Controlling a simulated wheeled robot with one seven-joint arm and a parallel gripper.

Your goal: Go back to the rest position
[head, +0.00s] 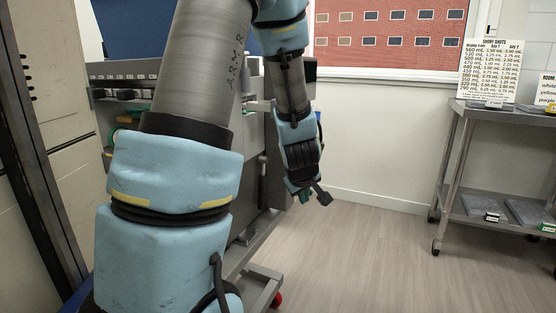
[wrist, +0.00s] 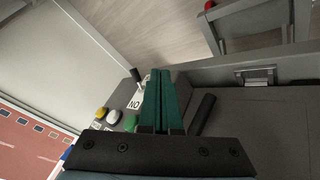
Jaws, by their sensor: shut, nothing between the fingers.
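My gripper (wrist: 161,100) shows in the wrist view with its two green fingers together, shut and empty. In the head view my arm, in light blue covers, fills the left and middle. The gripper end (head: 318,192) hangs low beside the grey machine (head: 254,187), over open floor, and its fingers are mostly hidden there. In the wrist view the fingers point past the machine's control panel, which has a yellow button (wrist: 102,113), a white button (wrist: 113,117) and a green button (wrist: 130,123). I cannot tell whether the gripper touches the machine.
A steel cart (head: 448,165) with a sign (head: 490,72) and trays stands at the right. The floor (head: 370,250) between the machine and the cart is clear. A dark upright post (head: 35,150) stands close at the left. A window (head: 390,35) is in the back wall.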

